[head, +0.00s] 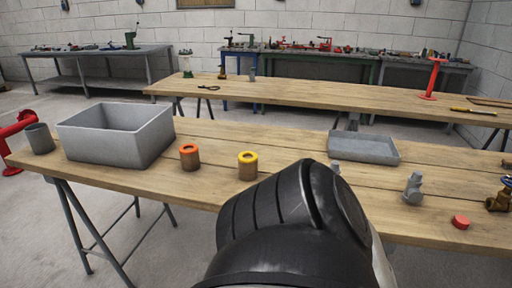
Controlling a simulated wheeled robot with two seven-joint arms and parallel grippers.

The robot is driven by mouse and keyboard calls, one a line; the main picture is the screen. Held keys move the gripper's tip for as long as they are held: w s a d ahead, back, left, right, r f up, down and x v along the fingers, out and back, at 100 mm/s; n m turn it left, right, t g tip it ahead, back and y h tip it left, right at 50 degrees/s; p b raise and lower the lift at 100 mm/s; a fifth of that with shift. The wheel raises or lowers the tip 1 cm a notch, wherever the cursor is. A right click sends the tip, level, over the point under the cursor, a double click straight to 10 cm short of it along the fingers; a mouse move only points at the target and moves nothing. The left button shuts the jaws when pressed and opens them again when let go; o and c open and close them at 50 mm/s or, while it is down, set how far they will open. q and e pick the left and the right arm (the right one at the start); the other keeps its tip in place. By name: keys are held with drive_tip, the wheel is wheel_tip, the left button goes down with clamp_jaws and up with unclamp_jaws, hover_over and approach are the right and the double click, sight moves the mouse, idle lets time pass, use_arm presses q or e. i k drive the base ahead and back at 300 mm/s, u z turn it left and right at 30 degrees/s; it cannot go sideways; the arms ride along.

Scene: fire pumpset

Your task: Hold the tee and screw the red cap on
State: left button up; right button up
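A grey fitting that looks like the tee (413,188) stands upright on the wooden workbench at the right. The red cap (460,222) lies on the bench in front of it and to its right, apart from it. A black and white part of my own arm fills the lower middle of the head view and covers part of the bench. Neither of my grippers is in view.
On the workbench (120,186) stand a grey bin (145,145), a grey cup (39,138), orange-topped (189,157) and yellow-topped (248,166) cylinders, and a shallow grey tray (364,148). A brass fitting (499,199) is at the right edge. Another small grey piece (336,167) is partly hidden.

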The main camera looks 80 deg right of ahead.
sight(412, 194)
drive_tip(key=k, duration=1.5)
drive_tip(key=z, duration=2.1)
